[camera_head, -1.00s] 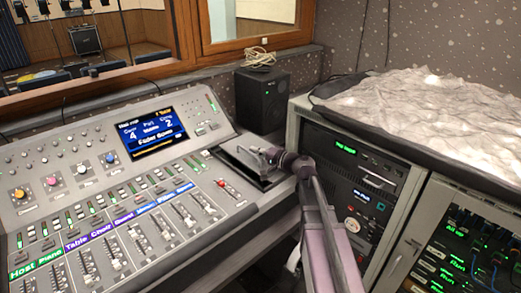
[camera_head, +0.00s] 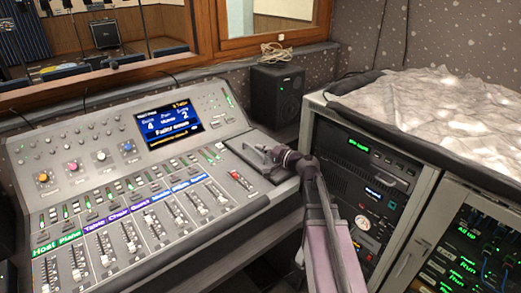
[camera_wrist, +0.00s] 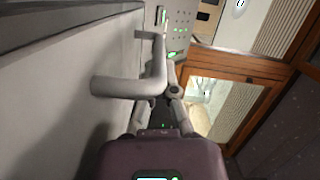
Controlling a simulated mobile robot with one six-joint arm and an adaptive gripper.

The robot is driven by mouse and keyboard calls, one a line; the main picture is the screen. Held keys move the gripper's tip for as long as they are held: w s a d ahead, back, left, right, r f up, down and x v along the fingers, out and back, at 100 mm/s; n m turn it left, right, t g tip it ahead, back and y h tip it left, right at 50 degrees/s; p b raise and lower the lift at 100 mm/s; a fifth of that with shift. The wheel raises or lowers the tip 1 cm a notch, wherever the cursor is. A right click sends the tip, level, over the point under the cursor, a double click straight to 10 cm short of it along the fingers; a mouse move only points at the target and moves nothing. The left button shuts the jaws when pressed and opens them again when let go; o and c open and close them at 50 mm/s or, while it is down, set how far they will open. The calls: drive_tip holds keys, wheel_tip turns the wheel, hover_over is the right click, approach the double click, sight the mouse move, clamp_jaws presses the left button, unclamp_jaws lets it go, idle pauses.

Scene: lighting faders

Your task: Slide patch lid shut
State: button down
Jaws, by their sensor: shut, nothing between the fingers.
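The patch lid (camera_head: 238,150) is a flat grey panel at the right end of the mixing console, and it covers the bay there. Its grey bar handle (camera_wrist: 128,86) fills the middle of the wrist view, bent at a corner. My gripper (camera_head: 268,155) is over the lid in the head view, shut and with nothing held. In the wrist view my gripper (camera_wrist: 166,102) has its fingertips close beside the handle; whether they touch it I cannot tell. My gripper hides part of the lid's right side.
The console (camera_head: 190,235) carries faders, knobs and a lit screen (camera_head: 169,124). A black speaker (camera_head: 277,95) stands behind the lid. Equipment racks (camera_head: 368,185) with a grey rumpled cover (camera_head: 425,105) stand close on the right of my arm.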

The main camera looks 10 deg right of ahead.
sight(271, 144)
drive_tip(key=shift+w+d+r, duration=0.2)
drive_tip(key=shift+w+d, duration=0.05)
drive_tip(key=shift+d, duration=0.25)
drive_tip(key=d, duration=0.3)
drive_tip(key=shift+w+r+p, duration=0.25)
drive_tip(key=shift+w+p, duration=0.05)
drive_tip(key=shift+p, duration=0.1)
drive_tip(key=v, duration=0.9)
